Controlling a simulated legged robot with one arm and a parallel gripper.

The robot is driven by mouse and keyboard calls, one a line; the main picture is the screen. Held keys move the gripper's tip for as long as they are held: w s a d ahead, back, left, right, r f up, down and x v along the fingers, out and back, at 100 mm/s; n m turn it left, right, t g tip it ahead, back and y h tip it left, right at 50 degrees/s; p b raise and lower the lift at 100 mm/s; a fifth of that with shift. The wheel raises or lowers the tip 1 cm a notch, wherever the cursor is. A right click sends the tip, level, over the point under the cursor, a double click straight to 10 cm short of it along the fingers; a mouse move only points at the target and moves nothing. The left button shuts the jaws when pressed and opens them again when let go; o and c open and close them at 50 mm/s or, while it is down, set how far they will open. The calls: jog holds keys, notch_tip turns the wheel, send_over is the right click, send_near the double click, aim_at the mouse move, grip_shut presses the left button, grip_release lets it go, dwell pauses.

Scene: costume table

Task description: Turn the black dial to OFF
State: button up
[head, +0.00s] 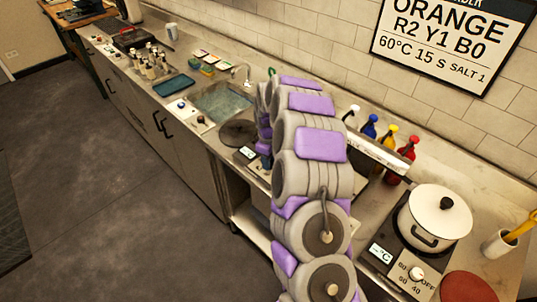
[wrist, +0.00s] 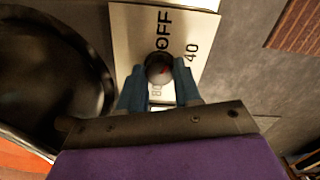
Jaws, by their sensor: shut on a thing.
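The black dial (wrist: 157,70) shows in the wrist view on a white panel (wrist: 195,28) printed with OFF, 40 and a partly covered number. It has a small red mark near its middle; I cannot tell exactly which label it points to. My gripper (wrist: 159,64) has its two blue fingers on either side of the dial and is shut on it. In the head view my arm hides the gripper and the dial.
A round black plate or pan (wrist: 50,75) lies left of the panel in the wrist view. In the head view, a white pot (head: 436,216) stands on another hotplate with a pale dial (head: 416,273) at right. Several colored bottles (head: 369,128) stand by the wall, and a sink (head: 220,101) lies farther left.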

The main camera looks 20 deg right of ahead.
jog(key=n+p, duration=0.2)
jog(key=n, duration=0.3)
jog(key=shift+r, duration=0.1)
jog(key=shift+w+n+p, duration=0.1)
jog(key=shift+n+p, duration=0.2)
dwell(0.4)
jog(key=o, duration=1)
jog(key=shift+o, duration=0.2)
notch_tip(320, 180, up, 17)
jog(key=p, duration=0.1)
jog(key=shift+p, duration=0.35)
jog(key=shift+r, duration=0.1)
